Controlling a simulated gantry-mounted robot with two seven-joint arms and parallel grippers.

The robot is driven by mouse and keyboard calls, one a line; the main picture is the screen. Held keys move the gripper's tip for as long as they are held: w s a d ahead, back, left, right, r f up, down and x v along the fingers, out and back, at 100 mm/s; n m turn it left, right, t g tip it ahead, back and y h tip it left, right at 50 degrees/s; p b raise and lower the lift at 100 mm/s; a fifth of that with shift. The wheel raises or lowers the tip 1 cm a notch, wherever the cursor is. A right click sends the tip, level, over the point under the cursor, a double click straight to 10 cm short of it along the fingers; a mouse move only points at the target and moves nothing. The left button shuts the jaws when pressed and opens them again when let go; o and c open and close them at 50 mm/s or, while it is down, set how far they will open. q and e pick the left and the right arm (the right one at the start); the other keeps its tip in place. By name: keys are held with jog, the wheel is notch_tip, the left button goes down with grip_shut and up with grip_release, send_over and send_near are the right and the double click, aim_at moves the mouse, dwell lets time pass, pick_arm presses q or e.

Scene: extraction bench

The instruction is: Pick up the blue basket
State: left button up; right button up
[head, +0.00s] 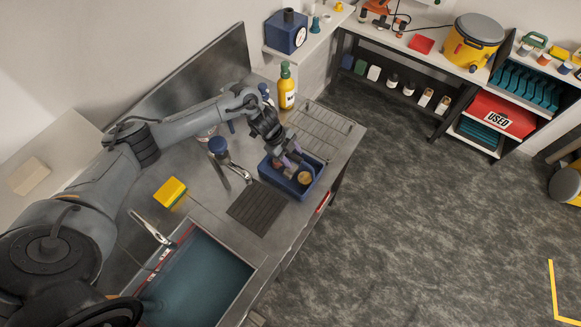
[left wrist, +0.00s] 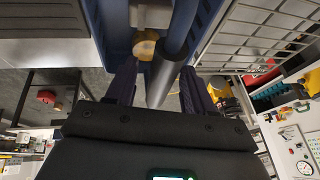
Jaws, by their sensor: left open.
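The blue basket (head: 274,179) stands on the metal counter by the wire rack, with a round tan-topped item (head: 305,178) and other pieces inside it. My left gripper (head: 289,161) is over the basket, its jaws open and reaching down at it. In the left wrist view the blue wall of the basket (left wrist: 112,28) shows at the top. A dark blue-grey bar (left wrist: 165,82) runs between the two spread fingers of the left gripper (left wrist: 158,90). I cannot tell whether the fingers touch it. My right gripper is out of view.
A wire drying rack (head: 327,133) lies behind the basket, and a dark ribbed mat (head: 257,207) lies left of it. The floor on the right is open.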

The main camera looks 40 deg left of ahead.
pick_arm(q)
jog(key=shift+f, duration=0.25)
dwell(0.5)
grip_shut()
dwell(0.4)
